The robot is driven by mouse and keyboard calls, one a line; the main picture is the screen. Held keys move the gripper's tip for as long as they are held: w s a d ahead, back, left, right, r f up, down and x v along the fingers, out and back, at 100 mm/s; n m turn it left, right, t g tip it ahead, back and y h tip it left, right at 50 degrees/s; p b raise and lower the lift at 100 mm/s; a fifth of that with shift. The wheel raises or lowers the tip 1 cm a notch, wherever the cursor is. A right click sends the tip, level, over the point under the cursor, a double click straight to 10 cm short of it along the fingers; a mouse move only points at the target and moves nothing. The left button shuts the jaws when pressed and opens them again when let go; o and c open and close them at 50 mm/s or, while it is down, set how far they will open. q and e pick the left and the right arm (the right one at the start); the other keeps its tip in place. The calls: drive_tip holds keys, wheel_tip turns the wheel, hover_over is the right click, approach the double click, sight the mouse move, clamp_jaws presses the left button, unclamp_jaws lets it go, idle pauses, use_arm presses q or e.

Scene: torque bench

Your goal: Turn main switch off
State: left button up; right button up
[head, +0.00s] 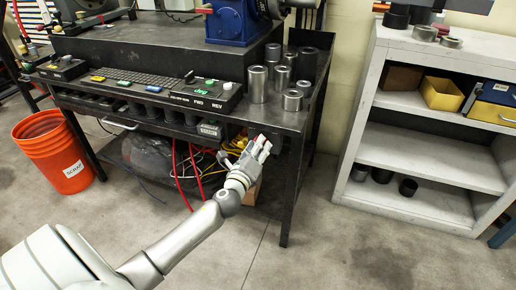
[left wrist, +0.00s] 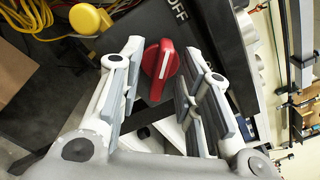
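The main switch is a red rotary knob (left wrist: 160,62) with a white pointer line, on a dark plate (left wrist: 150,25) marked OFF, in the left wrist view. The pointer line runs nearly up and down in that picture, and the OFF lettering is above and right of the knob. My left gripper (left wrist: 158,80) is open, with one finger on each side of the knob and visible gaps to it. In the head view my left gripper (head: 262,146) is at the bench's front edge, below the metal cylinders, and largely hides the switch. My right gripper is not in view.
The dark bench (head: 285,118) carries a control box (head: 205,95) and several metal cylinders (head: 258,85). Cables hang below its edge. A yellow round button (left wrist: 88,18) is near the knob. An orange bucket (head: 52,150) stands left, a grey shelf (head: 430,160) right. Floor between is clear.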

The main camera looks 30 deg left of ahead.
use_arm(q)
drive_tip(key=shift+s, duration=0.1)
drive_tip(key=v, duration=1.1)
drive_tip(key=shift+s, duration=0.4)
